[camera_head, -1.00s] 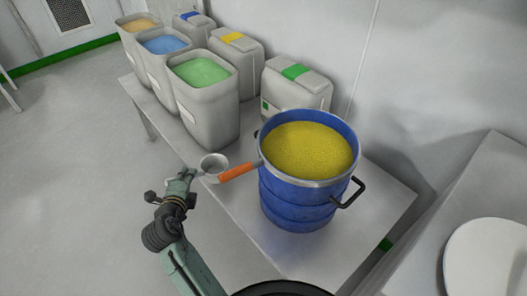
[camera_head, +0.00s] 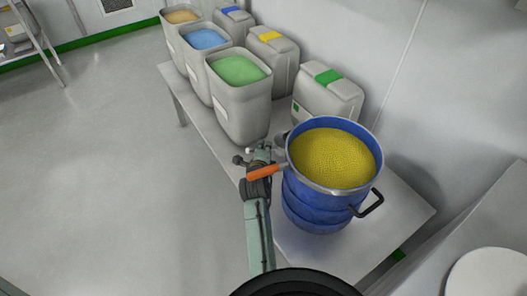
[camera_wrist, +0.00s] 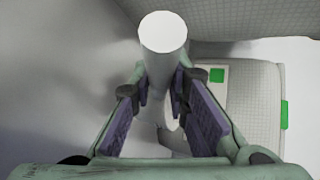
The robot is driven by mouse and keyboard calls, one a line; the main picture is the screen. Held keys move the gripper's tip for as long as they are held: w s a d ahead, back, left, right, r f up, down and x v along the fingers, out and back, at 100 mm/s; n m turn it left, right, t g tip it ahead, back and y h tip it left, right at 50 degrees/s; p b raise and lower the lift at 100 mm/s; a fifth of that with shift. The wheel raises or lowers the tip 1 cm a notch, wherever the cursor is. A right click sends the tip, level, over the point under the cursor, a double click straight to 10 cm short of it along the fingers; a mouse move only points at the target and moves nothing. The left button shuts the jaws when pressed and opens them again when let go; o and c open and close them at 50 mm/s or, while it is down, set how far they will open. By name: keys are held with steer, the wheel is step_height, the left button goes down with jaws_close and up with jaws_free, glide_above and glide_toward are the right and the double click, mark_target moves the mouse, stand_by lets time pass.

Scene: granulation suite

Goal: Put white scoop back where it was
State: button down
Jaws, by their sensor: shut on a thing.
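In the wrist view my gripper (camera_wrist: 162,112) is shut on the white scoop (camera_wrist: 163,62). The scoop's pale handle rises between the fingers, its round end facing the camera. Part of what looks like the scoop's bowl shows below, beyond the fingers. In the head view the scoop is mostly hidden by my gripper, and I cannot tell whether it touches the table.
The blue drum (camera_head: 312,205) of yellow granules stands right of my gripper. Bins of green (camera_head: 241,105), blue and orange material stand behind, beside several capped canisters (camera_head: 327,97). The white table (camera_head: 405,212) is clear at front right.

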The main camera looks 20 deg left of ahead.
steer(key=shift+f, duration=1.1)
steer(key=shift+f, duration=0.15)
steer(key=c, duration=1.6)
jaws_free()
steer(key=shift+o, duration=0.2)
steer(key=shift+r, duration=0.2)
